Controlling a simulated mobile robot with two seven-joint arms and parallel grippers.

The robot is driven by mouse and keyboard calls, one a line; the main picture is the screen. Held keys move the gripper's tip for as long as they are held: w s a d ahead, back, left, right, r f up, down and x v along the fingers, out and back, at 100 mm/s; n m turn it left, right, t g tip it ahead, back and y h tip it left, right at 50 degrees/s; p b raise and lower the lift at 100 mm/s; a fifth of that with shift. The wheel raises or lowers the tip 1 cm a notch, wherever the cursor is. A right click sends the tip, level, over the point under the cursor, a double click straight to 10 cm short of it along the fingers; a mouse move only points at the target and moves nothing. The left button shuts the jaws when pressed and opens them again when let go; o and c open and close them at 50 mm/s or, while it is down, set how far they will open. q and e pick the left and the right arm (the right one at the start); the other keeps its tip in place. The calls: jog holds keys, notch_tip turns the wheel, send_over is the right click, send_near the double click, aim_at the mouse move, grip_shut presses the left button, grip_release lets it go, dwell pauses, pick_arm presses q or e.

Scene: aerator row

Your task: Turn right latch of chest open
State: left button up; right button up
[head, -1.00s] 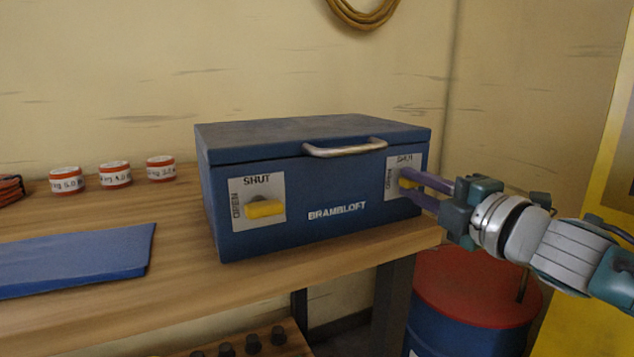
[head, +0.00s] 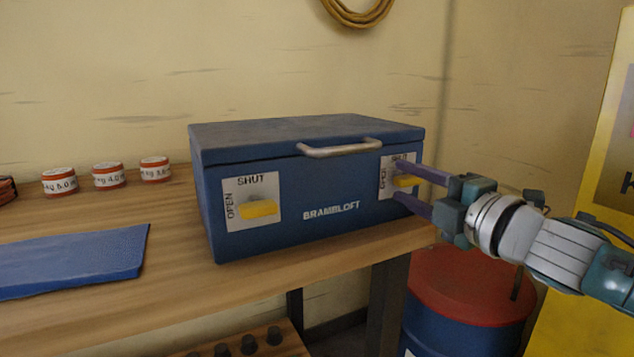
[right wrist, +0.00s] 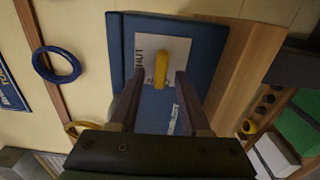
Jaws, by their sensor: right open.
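The blue chest (head: 290,215) stands on the wooden bench with its lid down. Its right latch (head: 405,181) is a yellow handle lying level on a pale plate marked SHUT and OPEN. It also shows in the right wrist view (right wrist: 161,68). My right gripper (head: 410,182) is open at the chest's right front, one finger above the latch and one below. In the right wrist view its fingers (right wrist: 159,75) flank the yellow handle with gaps on both sides. The left latch (head: 260,209) is also level. My left gripper is not in view.
A blue mat (head: 75,262) and several red-and-white weights (head: 108,176) lie left of the chest on the bench (head: 180,290). A blue drum with a red lid (head: 465,285) stands below my right arm. A yellow panel (head: 590,180) is at the right.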

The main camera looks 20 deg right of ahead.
jog(key=s+p, duration=0.1)
jog(key=s, duration=0.9)
jog(key=shift+d, duration=0.4)
jog(key=s+a+r+m+g+h+p, duration=0.1)
jog(key=s+a+r+m+g+p, duration=0.5)
jog(key=s+m+p, duration=0.4)
jog(key=s+a+r+m+g+p, duration=0.3)
jog(key=s+a+m+g+p, duration=0.45)
jog(key=s+p, duration=0.4)
notch_tip(320, 180, up, 37)
jog(key=p, duration=3.6)
jog(key=shift+s+g+p, duration=0.3)
jog(key=shift+g+p, duration=0.05)
jog(key=shift+g, duration=0.1)
